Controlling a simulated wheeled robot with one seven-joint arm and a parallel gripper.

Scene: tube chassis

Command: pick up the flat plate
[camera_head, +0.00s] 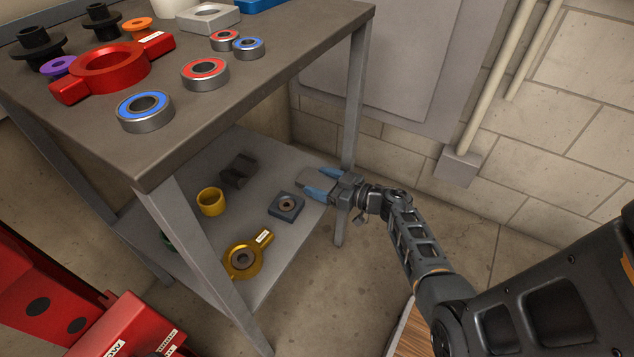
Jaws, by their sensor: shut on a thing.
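My gripper (322,184) has blue fingers and is at the right end of the table's lower shelf, near the back right leg. It is shut on a thin grey piece, which looks like the flat plate (303,175). The plate sticks out past the fingertips to the left, over the shelf. The fingers cover part of it. I cannot tell whether it touches the shelf or is clear of it.
On the lower shelf (285,243) are a blue-grey square block (286,205), a gold ring with a handle (245,255), a yellow cup (211,201) and a dark block (238,171). The tabletop (200,130) overhangs them and holds several bearings. Red equipment (60,300) stands at lower left.

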